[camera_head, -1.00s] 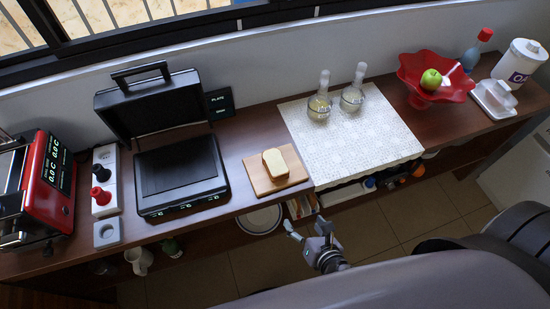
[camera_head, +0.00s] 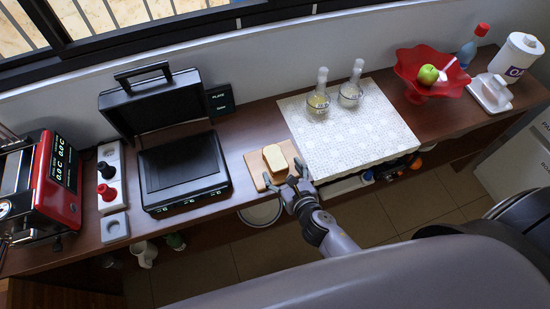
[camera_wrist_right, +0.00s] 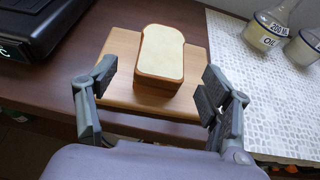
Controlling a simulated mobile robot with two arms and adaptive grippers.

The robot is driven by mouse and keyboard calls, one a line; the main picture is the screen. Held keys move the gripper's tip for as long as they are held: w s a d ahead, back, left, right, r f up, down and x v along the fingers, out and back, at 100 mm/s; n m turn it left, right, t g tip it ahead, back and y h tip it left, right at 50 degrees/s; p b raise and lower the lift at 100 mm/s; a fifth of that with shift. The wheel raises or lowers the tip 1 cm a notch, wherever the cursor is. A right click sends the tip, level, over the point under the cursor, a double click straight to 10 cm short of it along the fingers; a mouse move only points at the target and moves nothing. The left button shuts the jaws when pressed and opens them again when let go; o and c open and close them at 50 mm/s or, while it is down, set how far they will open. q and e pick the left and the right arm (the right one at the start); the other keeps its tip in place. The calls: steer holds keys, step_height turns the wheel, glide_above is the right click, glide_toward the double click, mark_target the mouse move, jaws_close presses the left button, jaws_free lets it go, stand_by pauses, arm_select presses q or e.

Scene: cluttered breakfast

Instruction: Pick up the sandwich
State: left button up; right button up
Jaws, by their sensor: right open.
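The sandwich (camera_head: 275,158) looks like a block of bread with a pale top and brown crust. It lies on a wooden board (camera_head: 257,168) on the counter, between the open grill and the patterned white cloth. My right gripper (camera_head: 285,184) is at the board's front edge, just short of the sandwich. In the right wrist view the sandwich (camera_wrist_right: 160,55) stands ahead, centred between the spread fingers of the open gripper (camera_wrist_right: 155,90), with nothing held. The board (camera_wrist_right: 125,45) also shows there. My left gripper is not in view.
An open black grill (camera_head: 180,170) stands left of the board. Two glass bottles (camera_head: 318,104) stand on the white cloth (camera_head: 350,140) to the right. A red fruit bowl (camera_head: 430,75) is farther right. A red appliance (camera_head: 55,185) is at the far left. A plate (camera_head: 260,212) shows below the counter.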

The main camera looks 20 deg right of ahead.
mark_target(277, 163)
steer(key=x, duration=0.5)
steer(key=shift+w+p, duration=0.3)
steer(key=shift+w, duration=0.05)
steer(key=shift+s, duration=0.1)
steer(key=shift+r, duration=0.1)
steer(key=shift+c, duration=0.8)
steer(key=c, duration=1.1)
step_height(277, 163, up, 8)
steer(key=p, duration=0.3)
steer(key=shift+r+p, duration=0.15)
steer(key=shift+p, duration=0.15)
step_height(277, 163, up, 12)
steer(key=shift+f+p, duration=0.15)
steer(key=shift+p, duration=0.6)
